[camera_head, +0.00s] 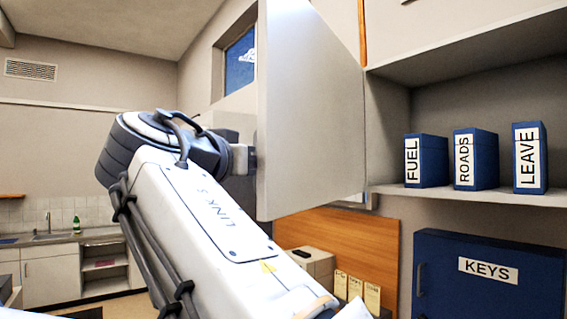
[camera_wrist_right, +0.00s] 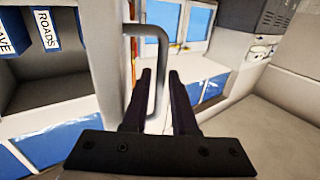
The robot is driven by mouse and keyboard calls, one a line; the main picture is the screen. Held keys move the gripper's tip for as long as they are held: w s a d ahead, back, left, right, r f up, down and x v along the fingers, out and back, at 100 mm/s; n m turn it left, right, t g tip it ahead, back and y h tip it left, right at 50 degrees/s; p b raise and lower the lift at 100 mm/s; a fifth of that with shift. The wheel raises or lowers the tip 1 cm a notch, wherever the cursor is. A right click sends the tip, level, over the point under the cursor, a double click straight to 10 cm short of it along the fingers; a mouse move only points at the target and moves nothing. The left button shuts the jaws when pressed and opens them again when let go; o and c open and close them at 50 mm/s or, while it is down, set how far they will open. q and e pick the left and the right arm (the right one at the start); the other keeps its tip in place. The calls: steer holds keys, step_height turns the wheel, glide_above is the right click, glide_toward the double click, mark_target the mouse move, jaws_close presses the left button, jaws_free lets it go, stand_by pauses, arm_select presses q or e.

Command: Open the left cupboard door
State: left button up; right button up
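The left cupboard door (camera_head: 312,110) is a pale panel standing swung out at the left side of the open shelves in the head view. Its inner face shows; its handle is hidden there. In the right wrist view the grey bar handle (camera_wrist_right: 158,70) stands out from the pale door (camera_wrist_right: 104,60). My right gripper (camera_wrist_right: 160,78) has its two dark fingers around the handle bar. Whether they press on it is unclear. In the head view my right wrist reaches the door's outer edge, and the fingers are mostly hidden. My left gripper is not in view.
The cupboard shelf (camera_head: 480,193) holds blue binders labelled FUEL (camera_head: 427,160), ROADS (camera_head: 476,158) and LEAVE (camera_head: 530,157). A blue KEYS cabinet (camera_head: 485,295) is below. A sink counter (camera_head: 50,240) stands far left. Small boxes (camera_head: 356,288) stand under the door.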

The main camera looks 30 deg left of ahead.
steer(key=s+d+b, duration=0.1)
steer(key=s+b, duration=0.1)
steer(key=s, duration=0.8)
steer(key=shift+d, duration=0.1)
